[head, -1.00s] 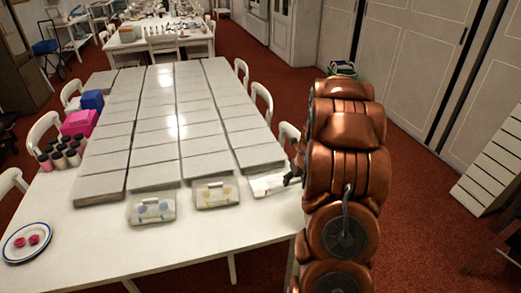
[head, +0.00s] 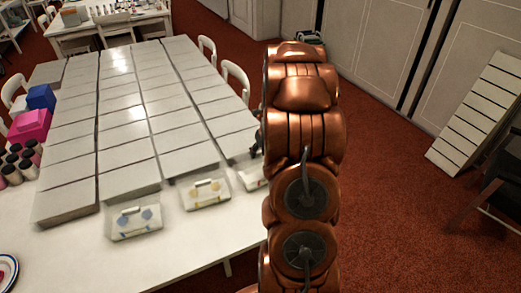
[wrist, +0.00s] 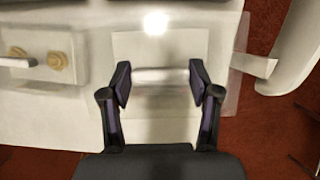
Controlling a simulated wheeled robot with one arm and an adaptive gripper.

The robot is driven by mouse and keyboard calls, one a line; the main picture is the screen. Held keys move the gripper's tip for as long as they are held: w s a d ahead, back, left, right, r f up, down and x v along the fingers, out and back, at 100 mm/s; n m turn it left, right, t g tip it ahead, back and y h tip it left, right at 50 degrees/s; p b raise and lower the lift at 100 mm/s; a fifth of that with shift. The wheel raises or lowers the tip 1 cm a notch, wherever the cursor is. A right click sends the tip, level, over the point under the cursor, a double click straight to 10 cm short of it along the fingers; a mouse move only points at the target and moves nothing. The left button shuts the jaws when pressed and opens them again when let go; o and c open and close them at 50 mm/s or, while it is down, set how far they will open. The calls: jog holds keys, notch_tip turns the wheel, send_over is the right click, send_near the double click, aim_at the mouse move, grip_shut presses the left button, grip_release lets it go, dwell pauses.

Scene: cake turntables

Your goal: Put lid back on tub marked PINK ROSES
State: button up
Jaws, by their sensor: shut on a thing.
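In the wrist view my gripper (wrist: 160,80) has its two dark fingers at the ends of a white bar handle (wrist: 160,76), shut on it. The handle belongs to a pale, square lid (wrist: 160,45), blurred by glare. In the head view my arm hides most of the gripper. A pale tub (head: 250,179) shows in part beside my arm at the table's right edge; its marking cannot be read. I cannot tell whether the lid touches a tub. Left of it stand a tub with yellow shapes (head: 206,195), also in the wrist view (wrist: 48,65), and one with blue shapes (head: 136,222).
Rows of grey slabs (head: 120,120) cover much of the white table (head: 190,258). Pink (head: 30,125) and blue (head: 41,97) boxes and several dark-topped jars (head: 22,165) stand at the left. White chairs (head: 236,80) line the far right side.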

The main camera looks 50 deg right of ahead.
notch_tip(320, 180, down, 2)
jog(key=shift+f+b, duration=0.25)
jog(key=shift+b, duration=0.75)
jog(key=shift+f, duration=1)
jog(key=shift+w+p, duration=0.1)
jog(key=shift+p, duration=1.1)
jog(key=shift+f+p, duration=0.45)
jog(key=shift+p, duration=0.4)
dwell(1.4)
jog(key=o, duration=1)
jog(key=shift+c, duration=0.2)
jog(key=shift+o, duration=0.3)
